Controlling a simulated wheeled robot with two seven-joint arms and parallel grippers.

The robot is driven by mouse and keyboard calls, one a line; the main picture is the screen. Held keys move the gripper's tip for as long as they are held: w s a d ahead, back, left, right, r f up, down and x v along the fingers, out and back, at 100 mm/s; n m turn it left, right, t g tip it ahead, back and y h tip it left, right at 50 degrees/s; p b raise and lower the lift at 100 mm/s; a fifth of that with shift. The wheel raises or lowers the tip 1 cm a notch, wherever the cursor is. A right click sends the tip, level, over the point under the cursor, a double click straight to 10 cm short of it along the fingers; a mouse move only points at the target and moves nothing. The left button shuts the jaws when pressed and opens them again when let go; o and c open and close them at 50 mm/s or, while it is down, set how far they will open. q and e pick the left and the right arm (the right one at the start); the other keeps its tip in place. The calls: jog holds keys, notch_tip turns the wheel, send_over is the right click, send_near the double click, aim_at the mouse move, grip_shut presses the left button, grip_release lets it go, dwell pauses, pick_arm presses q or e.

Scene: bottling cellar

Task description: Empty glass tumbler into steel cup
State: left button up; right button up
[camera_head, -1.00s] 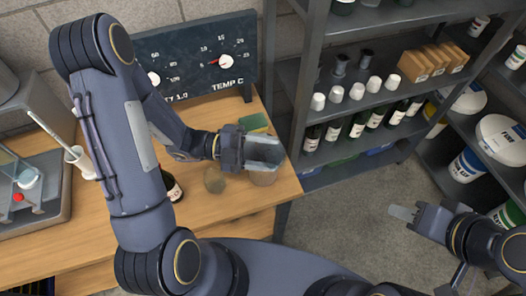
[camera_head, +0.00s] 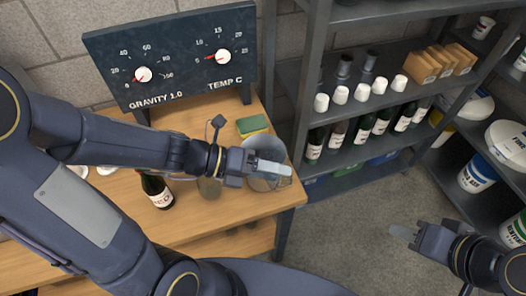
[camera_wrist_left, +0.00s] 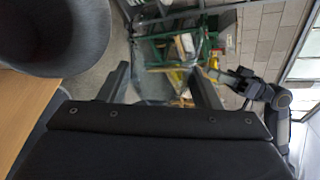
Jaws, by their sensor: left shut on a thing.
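My left gripper (camera_head: 262,168) is shut on the clear glass tumbler, which shows faintly between the fingers in the left wrist view (camera_wrist_left: 152,82). In the head view the tumbler is hard to make out against the fingers, and I cannot tell its contents or exact tilt. The grey steel cup (camera_head: 272,147) stands on the bench near its right end, partly hidden behind and below my left gripper. In the left wrist view the cup (camera_wrist_left: 45,35) fills the upper left, close beside the gripper. My right gripper (camera_head: 404,232) hangs over the floor, away from the bench; its opening is unclear.
A dark bottle (camera_head: 156,190) and a small brownish jar (camera_head: 210,188) stand on the bench left of the cup. A green and yellow sponge (camera_head: 252,125) lies behind. A gauge panel (camera_head: 180,55) backs the bench. Shelves (camera_head: 375,100) with bottles stand at the right.

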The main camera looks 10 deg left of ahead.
pick_arm(q)
jog(key=shift+r+m+t+y+p, duration=0.3)
jog(key=shift+r+m+y+p, duration=0.15)
jog(key=shift+p, duration=0.3)
jog(key=shift+r+m+t, duration=0.25)
jog(key=shift+m+t, duration=0.05)
jog(key=shift+m, duration=0.25)
jog(key=f+m+t+b, duration=0.1)
jog(key=b, duration=0.1)
jog(key=s+d+f+m+y+b, duration=0.1)
jog(key=b, duration=0.1)
jog(key=f+m+t+y+b, duration=0.1)
jog(key=b, duration=0.1)
jog(key=shift+s+d+f+t, duration=0.15)
jog(key=shift+s+t, duration=0.15)
jog(key=shift+s, duration=0.05)
notch_tip(320, 180, down, 6)
jog(key=s+d+m+t+y+b, duration=0.1)
jog(key=m+b, duration=0.1)
jog(key=b, duration=0.7)
jog(key=shift+s+f+m+t+b, duration=0.15)
jog(key=shift+f+m+t+b, duration=0.1)
jog(key=shift+m+t+b, duration=0.15)
jog(key=shift+y, duration=0.25)
